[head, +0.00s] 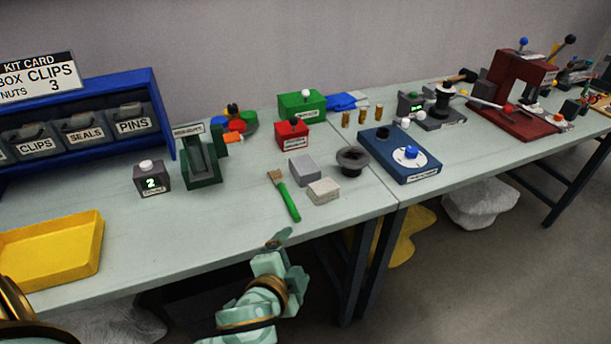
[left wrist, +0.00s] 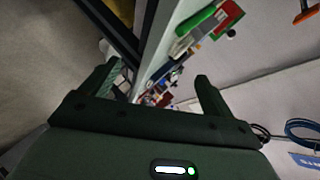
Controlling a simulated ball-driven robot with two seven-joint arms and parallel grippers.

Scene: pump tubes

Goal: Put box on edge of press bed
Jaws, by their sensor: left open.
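The red press (head: 512,85) stands on the far right table. Its low red bed (head: 520,122) reaches toward the front. Which box the task names I cannot tell: a grey block-like box (head: 304,169) and a paler speckled one (head: 323,191) lie near the middle of the near table. My left gripper (head: 279,242) is just off the front table edge, below both boxes in the picture and apart from them. In the left wrist view its two fingers (left wrist: 157,72) are spread with nothing held between them. My right gripper is not in view.
A green-handled brush (head: 285,197) lies beside the boxes. A dark funnel-like cup (head: 352,160) and a blue device with a white dial (head: 400,155) stand to their right. A yellow tray (head: 50,250) is at left. The front strip of table left of the brush is clear.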

